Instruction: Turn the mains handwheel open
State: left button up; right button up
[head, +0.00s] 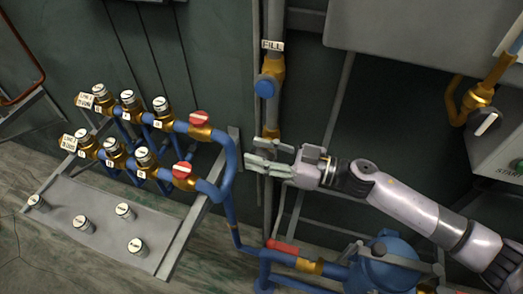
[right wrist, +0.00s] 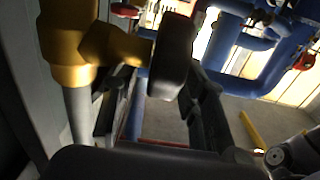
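A vertical pipe with a FILL label carries a blue knob (head: 266,87). Below it is a brass fitting (head: 272,132), with a dark wheel partly hidden behind my right gripper. No mains label is readable. In the right wrist view a dark, thick round handwheel (right wrist: 172,57) projects from a brass valve body (right wrist: 68,45). My right gripper (head: 262,157) reaches in from the right, its fingers at the pipe just below the brass fitting. The fingers overlap the wheel in the picture; whether they grip it is unclear. My left gripper is out of view.
Left of the pipe is a blue manifold with brass valves and red knobs (head: 200,118), above a grey plate (head: 108,226) with loose fittings. A blue tank (head: 385,262) and red-handled valve (head: 282,246) lie below my right arm. A grey box with a START label (head: 507,150) stands right.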

jog(key=shift+c, duration=0.3)
grip_shut()
jog(key=shift+r+p, duration=0.15)
jog(key=shift+p, duration=0.15)
jog(key=h+p, duration=0.2)
jog(key=p, duration=0.6)
jog(key=a+g+h+p, duration=0.1)
jog(key=p, duration=0.8)
jog(key=shift+w+r+h+p, duration=0.15)
jog(key=shift+h+p, duration=0.15)
jog(key=shift+h, duration=0.1)
jog(key=shift+f+p, duration=0.3)
jog(key=shift+p, duration=0.05)
jog(key=shift+o, duration=0.3)
grip_release()
